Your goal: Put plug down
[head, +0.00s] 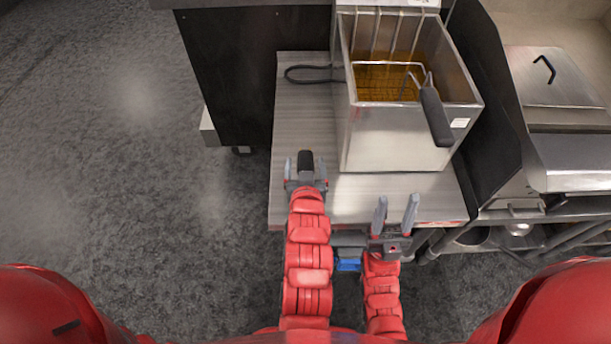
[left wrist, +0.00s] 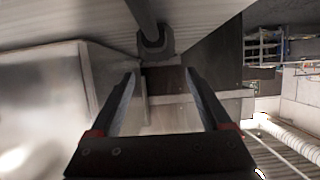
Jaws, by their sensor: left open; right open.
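In the left wrist view, a dark grey piece with a thick cord, which looks like the plug (left wrist: 155,43), lies just beyond the open fingertips of my left gripper (left wrist: 160,75). I cannot tell whether the fingers touch it. My right gripper (head: 396,213) is open and empty over the front edge of the table.
A steel deep fryer (head: 392,150) with a basket and black handle (head: 436,117) stands on the table (head: 300,118). A black cord (head: 308,75) loops out at its left. A covered grill (head: 555,80) stands at the right. The floor (head: 120,150) at left is clear.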

